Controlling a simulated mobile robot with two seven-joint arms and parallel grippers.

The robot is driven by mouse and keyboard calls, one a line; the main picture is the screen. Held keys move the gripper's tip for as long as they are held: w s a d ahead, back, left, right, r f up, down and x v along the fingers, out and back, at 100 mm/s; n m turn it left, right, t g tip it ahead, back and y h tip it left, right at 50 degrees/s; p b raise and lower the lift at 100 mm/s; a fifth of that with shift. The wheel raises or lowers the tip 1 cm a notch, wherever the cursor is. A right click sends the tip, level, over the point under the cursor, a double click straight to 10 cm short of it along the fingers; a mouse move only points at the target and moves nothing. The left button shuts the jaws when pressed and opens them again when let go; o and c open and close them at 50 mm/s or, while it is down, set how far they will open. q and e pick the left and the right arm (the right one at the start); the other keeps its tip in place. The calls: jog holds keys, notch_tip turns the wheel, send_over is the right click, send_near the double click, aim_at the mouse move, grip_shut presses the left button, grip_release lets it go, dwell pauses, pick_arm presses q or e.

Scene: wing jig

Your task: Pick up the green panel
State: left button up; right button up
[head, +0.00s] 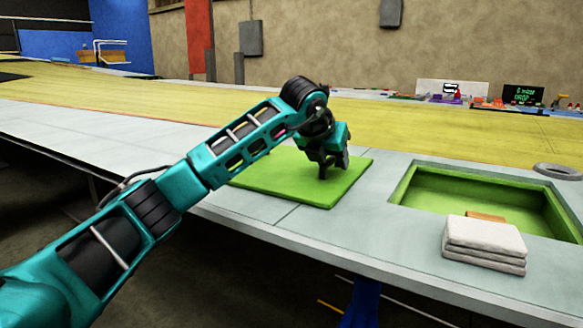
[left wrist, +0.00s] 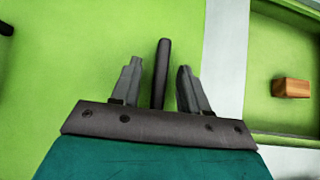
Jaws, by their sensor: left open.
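The green panel (head: 300,192) lies flat on the pale table, left of a green-lined recess. It fills most of the left wrist view (left wrist: 60,60). My left gripper (head: 333,168) points down over the panel's right part, with its fingers close to the surface. In the left wrist view its two grey fingers (left wrist: 158,75) are apart. A dark narrow bar (left wrist: 162,70) shows between them; I cannot tell whether it touches either finger. My arm hides part of the panel's far left side. My right gripper is not in view.
The green-lined recess (head: 413,182) holds a wooden block (left wrist: 291,88). Folded white cloths (head: 484,243) lie at its front edge, and a grey ring (head: 557,171) lies at its far right. Small items line the far side. The pale table left of the panel is clear.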

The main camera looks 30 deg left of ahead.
pick_arm(q)
grip_shut()
dwell(0.4)
jog(key=shift+r, duration=0.1)
